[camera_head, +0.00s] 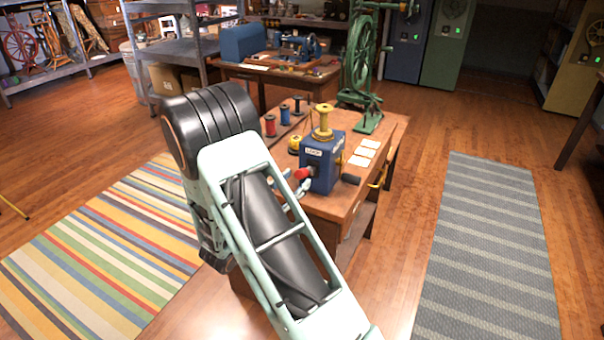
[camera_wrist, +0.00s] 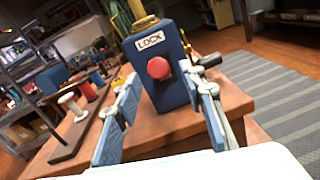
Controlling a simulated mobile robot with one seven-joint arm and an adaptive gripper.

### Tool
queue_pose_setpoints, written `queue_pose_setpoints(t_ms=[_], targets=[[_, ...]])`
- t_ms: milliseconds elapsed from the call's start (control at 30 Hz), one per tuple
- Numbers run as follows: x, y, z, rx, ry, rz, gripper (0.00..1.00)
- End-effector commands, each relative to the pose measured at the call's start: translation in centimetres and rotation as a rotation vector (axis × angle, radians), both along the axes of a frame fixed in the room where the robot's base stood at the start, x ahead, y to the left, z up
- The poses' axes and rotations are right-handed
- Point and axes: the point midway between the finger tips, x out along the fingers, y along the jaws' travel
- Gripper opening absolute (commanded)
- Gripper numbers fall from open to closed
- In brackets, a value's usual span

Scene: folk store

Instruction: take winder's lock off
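The winder is a blue box (camera_head: 322,165) near the front edge of a wooden table, with a yellow spool (camera_head: 323,122) on top. In the wrist view the winder (camera_wrist: 172,93) has a white LOCK label (camera_wrist: 150,41) above a round red knob (camera_wrist: 158,68). The red knob (camera_head: 302,173) also shows in the head view. My gripper (camera_wrist: 157,80) is open and faces this side, one finger left of the knob and one right. Nothing is between the fingers except the view of the knob; whether either finger touches it I cannot tell. In the head view my arm hides most of my gripper.
A black handle (camera_head: 350,179) sticks out to the winder's right. A red spool (camera_head: 270,126) and a blue spool (camera_head: 285,115) stand on a rack behind left. White cards (camera_head: 362,160) lie on the table right. A green wheel machine (camera_head: 362,60) stands behind.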

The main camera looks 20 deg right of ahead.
Motion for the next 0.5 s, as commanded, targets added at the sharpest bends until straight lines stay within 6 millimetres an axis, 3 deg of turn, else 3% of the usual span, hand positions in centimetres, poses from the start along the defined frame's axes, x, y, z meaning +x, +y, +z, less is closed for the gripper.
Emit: queue_pose_setpoints(t_ms=[200,500], targets=[[1.9,-2.9,0.0,0.001,-0.002,-0.002,0.37],[2.6,-3.9,0.0,0.0,-0.001,0.001,0.37]])
